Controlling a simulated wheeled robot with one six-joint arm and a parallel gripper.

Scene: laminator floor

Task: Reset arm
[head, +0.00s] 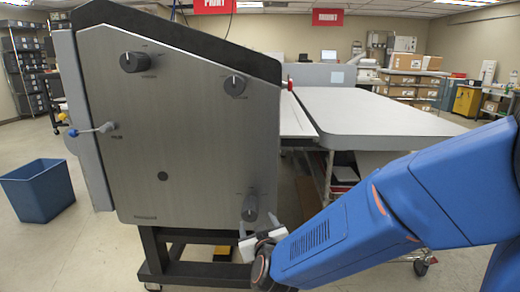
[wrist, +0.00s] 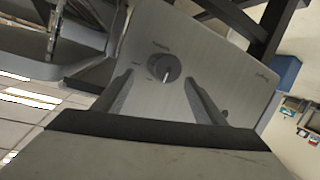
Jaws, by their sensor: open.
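My blue arm reaches in from the right in the head view. My gripper (head: 258,234) is low, in front of the laminator's grey side panel (head: 185,145), just below the lower black knob (head: 250,208). In the wrist view my gripper (wrist: 159,80) is open, with its two fingers apart and nothing held between them. The knob (wrist: 164,67) shows between and a little beyond the fingertips. I cannot tell how far the fingers are from it. Two more knobs, the upper left (head: 135,62) and upper right (head: 235,85), and a blue-tipped lever (head: 92,130) are on the panel.
The laminator's flat table (head: 365,108) extends to the right, behind my arm. A black stand (head: 190,262) supports the machine. A blue bin (head: 38,190) stands on the floor at left. Shelves with boxes (head: 412,88) are at the back right. Floor is open between bin and machine.

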